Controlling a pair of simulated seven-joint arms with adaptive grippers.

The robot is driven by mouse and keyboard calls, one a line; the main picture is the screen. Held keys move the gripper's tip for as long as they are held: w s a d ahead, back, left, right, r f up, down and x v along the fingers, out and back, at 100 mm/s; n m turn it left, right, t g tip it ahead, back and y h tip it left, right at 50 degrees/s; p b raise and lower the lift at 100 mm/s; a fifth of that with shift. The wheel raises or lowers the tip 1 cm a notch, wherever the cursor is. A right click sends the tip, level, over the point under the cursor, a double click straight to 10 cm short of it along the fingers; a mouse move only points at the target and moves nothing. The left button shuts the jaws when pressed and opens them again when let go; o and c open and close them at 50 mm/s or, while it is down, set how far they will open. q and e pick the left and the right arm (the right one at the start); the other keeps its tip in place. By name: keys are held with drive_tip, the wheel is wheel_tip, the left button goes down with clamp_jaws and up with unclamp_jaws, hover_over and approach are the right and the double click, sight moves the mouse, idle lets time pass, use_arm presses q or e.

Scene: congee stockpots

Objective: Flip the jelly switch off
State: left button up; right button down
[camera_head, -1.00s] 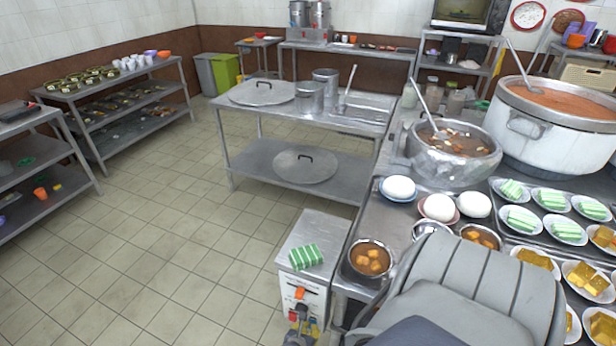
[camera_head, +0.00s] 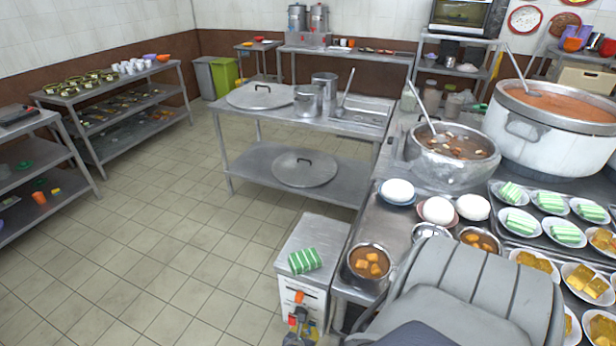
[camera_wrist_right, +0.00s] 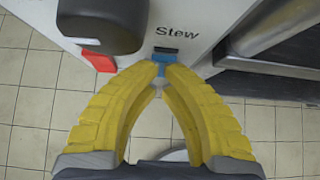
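A small metal cabinet (camera_head: 312,245) stands at the left end of the counter, with a green-and-white striped block (camera_head: 305,261) on top. My right gripper (camera_head: 301,323) is low in front of this face, small and partly cut off. In the right wrist view, its yellow fingers (camera_wrist_right: 161,75) arch together, their tips close to a blue switch (camera_wrist_right: 161,57) under the word "Stew". A red switch (camera_wrist_right: 98,61) lies left of the tips; a dark grey rounded block hides its label. My left gripper is not in view.
A bowl of orange cubes (camera_head: 369,262) and white round items stand on the counter beside the cabinet. A stew pot (camera_head: 450,160) and a large white pot (camera_head: 550,130) stand behind. Tiled floor (camera_head: 170,270) left of the cabinet is clear.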

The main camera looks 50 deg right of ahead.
drive_tip(key=shift+a, duration=0.1)
drive_tip(key=v, duration=1.3)
drive_tip(key=shift+a+f, duration=0.2)
